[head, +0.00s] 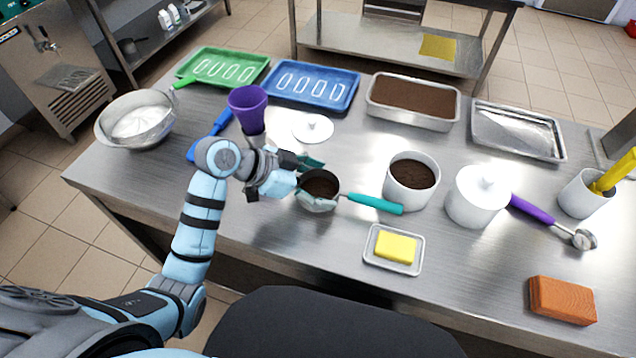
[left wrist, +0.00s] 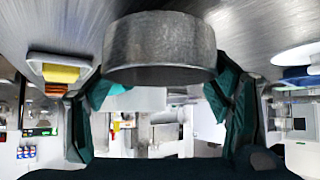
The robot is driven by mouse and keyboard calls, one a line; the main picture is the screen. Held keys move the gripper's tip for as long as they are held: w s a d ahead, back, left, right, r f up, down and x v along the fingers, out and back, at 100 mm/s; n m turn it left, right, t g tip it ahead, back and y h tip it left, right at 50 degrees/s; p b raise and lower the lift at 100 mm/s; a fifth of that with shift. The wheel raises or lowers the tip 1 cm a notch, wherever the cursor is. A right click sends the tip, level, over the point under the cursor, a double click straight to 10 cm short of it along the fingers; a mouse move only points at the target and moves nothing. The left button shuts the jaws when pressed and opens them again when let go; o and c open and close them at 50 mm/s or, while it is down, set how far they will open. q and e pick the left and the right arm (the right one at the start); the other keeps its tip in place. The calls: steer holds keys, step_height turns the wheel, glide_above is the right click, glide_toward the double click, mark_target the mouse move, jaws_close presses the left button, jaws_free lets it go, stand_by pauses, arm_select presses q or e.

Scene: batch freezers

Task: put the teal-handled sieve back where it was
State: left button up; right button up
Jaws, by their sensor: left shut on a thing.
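In the left wrist view the grey metal bowl (left wrist: 160,45) sits between the two fingers. Whether the bowl touches the table is hard to tell. My right gripper is not in view.
A butter dish (head: 372,260) lies in front of the handle. A lidded white pot (head: 475,197) and a purple-handled scoop (head: 530,210) are to the right. A white lid (head: 313,128) and a purple cup (head: 248,105) are behind. Trays line the back.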

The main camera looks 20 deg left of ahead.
arm_select(q)
steer(key=shift+f, duration=0.3)
steer(key=shift+r, duration=0.15)
steer(key=shift+f, duration=0.6)
steer(key=o, duration=1.4)
steer(key=shift+r, duration=0.1)
